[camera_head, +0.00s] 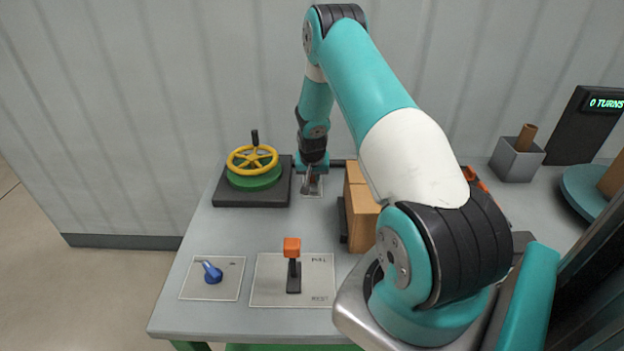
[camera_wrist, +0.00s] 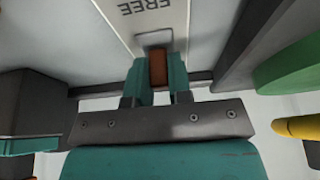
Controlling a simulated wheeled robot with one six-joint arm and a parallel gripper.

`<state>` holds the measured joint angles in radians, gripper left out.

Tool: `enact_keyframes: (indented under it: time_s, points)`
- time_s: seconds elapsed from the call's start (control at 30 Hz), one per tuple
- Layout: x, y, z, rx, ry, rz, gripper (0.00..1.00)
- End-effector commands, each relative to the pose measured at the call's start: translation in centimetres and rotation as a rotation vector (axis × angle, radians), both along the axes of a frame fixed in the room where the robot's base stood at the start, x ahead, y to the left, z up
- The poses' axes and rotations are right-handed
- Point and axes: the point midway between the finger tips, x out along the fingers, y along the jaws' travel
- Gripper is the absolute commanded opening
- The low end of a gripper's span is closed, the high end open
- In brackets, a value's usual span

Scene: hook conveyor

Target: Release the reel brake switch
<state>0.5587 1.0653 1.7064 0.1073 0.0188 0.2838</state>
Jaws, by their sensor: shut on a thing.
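The reel brake switch (camera_wrist: 158,70) shows as a brown-orange toggle in the wrist view, standing on a pale plate (camera_wrist: 125,14) marked FREE, with the word upside down. My gripper (camera_wrist: 158,82) is shut on the switch, one teal finger on each side. The switch itself is mostly hidden there by my gripper. The lower part of the switch plate is covered in the wrist view.
A yellow handwheel (camera_head: 252,158) on a green hub stands left of my gripper. Brown boxes (camera_head: 361,212) stand close on its right. An orange-topped lever (camera_head: 292,249) and a blue knob (camera_head: 212,272) are at the front. A display (camera_head: 605,103) reads 0 TURNS.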

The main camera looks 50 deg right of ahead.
Motion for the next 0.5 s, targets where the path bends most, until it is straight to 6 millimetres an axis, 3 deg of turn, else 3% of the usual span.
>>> enact_keyframes:
  time_s: [0.5]
  points:
    - [-0.66,0.56,-0.28,-0.177,-0.147,-0.002,0.00]
